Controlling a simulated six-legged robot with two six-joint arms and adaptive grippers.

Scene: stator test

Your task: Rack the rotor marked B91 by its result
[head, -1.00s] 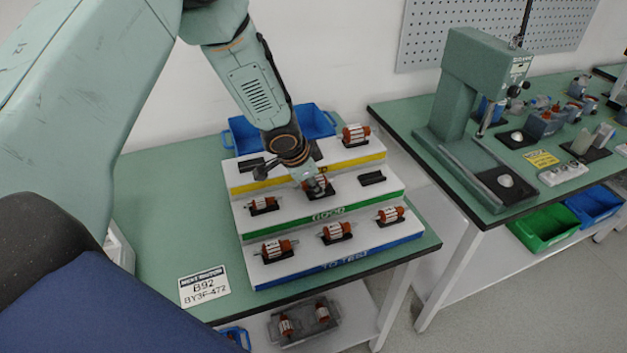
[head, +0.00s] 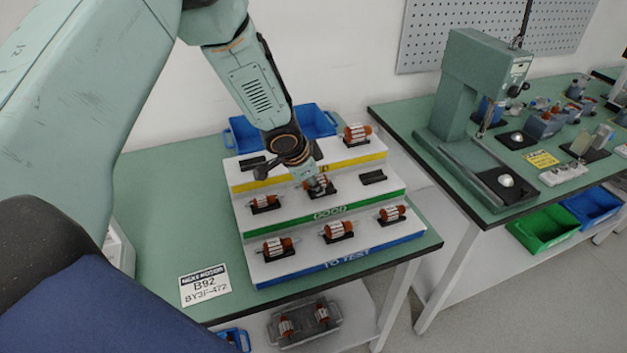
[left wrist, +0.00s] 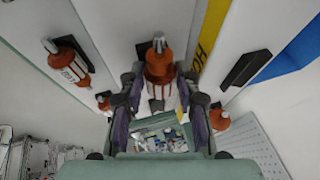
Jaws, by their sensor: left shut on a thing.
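My left gripper (head: 312,184) is shut on an orange rotor (head: 319,187) with a white label, over the middle cradle of the green-striped GOOD step (head: 345,206). In the left wrist view, the rotor (left wrist: 158,68) stands between the fingers (left wrist: 155,100). Its marking cannot be read, and I cannot tell whether it rests fully in the cradle. Another rotor (head: 264,203) lies at the left of this step; the right cradle (head: 373,177) is empty. Several rotors, including one in the middle (head: 337,231), lie on the blue TO TEST step (head: 362,260). My right gripper is not in view.
The yellow-striped top step (head: 250,184) holds a rotor (head: 355,134) at its right end and an empty cradle at left. Blue bins (head: 318,120) stand behind the rack. A press (head: 475,100) stands on the right bench.

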